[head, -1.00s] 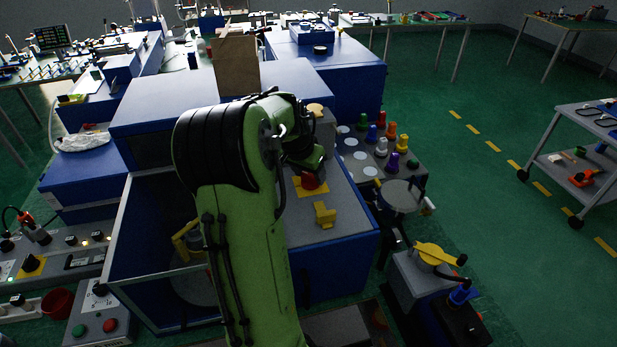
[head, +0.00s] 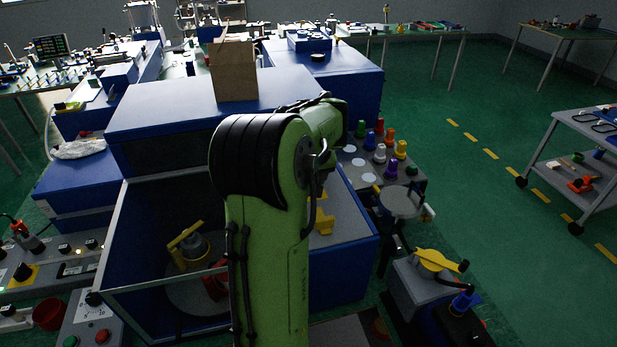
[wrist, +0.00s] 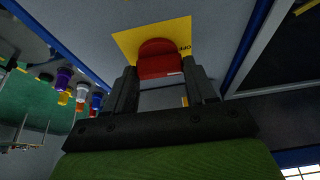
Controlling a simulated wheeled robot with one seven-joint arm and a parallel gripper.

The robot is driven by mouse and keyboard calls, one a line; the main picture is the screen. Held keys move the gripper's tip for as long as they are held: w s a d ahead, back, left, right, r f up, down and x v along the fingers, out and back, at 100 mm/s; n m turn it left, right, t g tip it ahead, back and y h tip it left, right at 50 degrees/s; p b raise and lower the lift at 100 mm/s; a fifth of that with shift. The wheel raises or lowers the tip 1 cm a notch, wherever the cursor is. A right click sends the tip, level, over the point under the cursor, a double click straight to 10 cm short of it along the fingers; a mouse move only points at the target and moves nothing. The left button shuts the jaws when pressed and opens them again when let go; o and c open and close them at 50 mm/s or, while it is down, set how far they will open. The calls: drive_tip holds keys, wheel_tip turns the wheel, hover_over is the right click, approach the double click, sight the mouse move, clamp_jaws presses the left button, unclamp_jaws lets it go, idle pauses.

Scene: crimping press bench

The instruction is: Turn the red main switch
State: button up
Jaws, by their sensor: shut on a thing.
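The red main switch (wrist: 160,58) sits on a yellow plate (wrist: 128,42) fixed to a grey panel, in the wrist view. Lettering shows on the plate to the right of the knob, and a short pale mark shows at the knob's near edge. My gripper (wrist: 163,78) has one dark finger on each side of the knob and is shut on it.
A yellow part (head: 323,222) stands on the grey panel just right of my arm. The open-fronted press enclosure (head: 113,240) holds a yellow lever (head: 184,236) at left. Several coloured knobs stand at right, near a round grey plate (head: 400,200).

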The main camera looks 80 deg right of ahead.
drive_tip(key=shift+n, duration=0.3)
drive_tip(key=o, duration=1)
drive_tip(key=shift+o, duration=0.2)
drive_tip(key=p+v, duration=0.3)
drive_tip(key=v, duration=1.2)
drive_tip(key=shift+s+r, duration=0.2)
drive_tip(key=shift+r, duration=0.2)
drive_tip(key=shift+w, duration=0.15)
